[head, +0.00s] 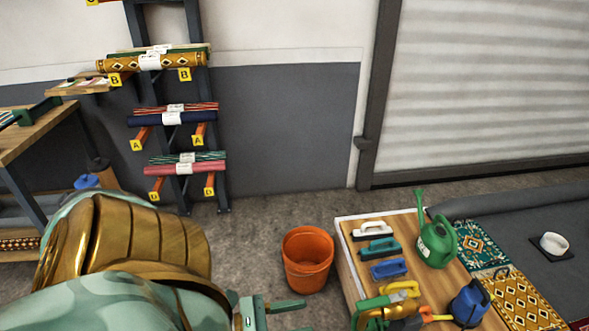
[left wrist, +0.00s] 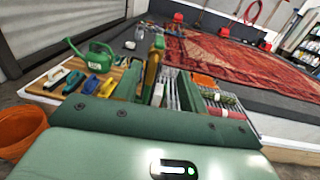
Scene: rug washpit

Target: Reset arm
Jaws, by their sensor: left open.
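My left gripper (head: 300,317) is at the bottom middle of the head view, in front of the orange bucket and left of the wooden-topped table. Its green fingers are apart with nothing seen between them. In the left wrist view the same gripper (left wrist: 157,88) faces the table, with its fingers spread. My gold and green left arm fills the lower left of the head view. I do not make out my right gripper. A gold and green piece (head: 392,313) shows at the table's lower left edge; I cannot tell what it is.
The orange bucket (head: 307,259) stands on the floor. The table (head: 346,255) holds several brushes, a green watering can (head: 436,242) and a blue container (head: 470,302). A rack of rolled rugs (head: 180,117) stands at the back left. Open floor lies behind the bucket.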

